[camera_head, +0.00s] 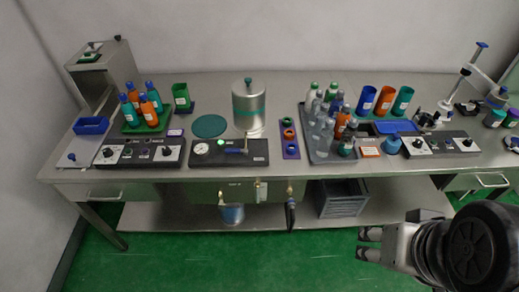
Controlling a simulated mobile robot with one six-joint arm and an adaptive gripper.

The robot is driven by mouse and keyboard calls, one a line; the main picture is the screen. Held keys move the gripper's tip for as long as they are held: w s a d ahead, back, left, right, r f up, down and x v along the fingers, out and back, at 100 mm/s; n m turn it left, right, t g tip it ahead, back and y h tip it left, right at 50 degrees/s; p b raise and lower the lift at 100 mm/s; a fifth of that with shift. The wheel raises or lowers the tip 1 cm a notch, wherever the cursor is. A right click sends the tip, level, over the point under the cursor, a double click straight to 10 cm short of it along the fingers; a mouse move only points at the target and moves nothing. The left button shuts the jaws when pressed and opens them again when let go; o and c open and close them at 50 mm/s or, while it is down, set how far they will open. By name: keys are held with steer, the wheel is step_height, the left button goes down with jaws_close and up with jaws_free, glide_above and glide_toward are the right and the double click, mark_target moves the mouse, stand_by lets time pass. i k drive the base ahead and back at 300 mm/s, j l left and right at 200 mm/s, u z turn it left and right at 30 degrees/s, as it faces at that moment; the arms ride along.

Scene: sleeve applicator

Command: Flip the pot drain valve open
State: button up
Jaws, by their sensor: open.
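A steel pot (249,112) with a teal band and a green-knobbed lid stands at the middle back of the bench. In front of it, a black panel (203,160) carries a gauge, a green light and a blue lever (237,151) lying roughly sideways. Below the bench edge are a brass fitting (221,197) above a steel bucket (232,214), and another fitting with a dark hanging handle (290,205). I cannot tell which part is the pot drain valve, or its state. My gripper (369,244) is open and empty at lower right, fingers pointing left, in front of the bench and apart from these parts.
A grey tray (318,158) of several bottles stands right of the pot, and a green bottle tray (132,128) stands left. A dark crate (342,199) sits on the lower shelf. Control boxes line the bench front. The green floor (240,265) left of my gripper is clear.

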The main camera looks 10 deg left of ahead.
mark_target(221, 205)
steer(key=u, duration=1.25)
steer(key=i+u, duration=0.4)
steer(key=i, duration=0.4)
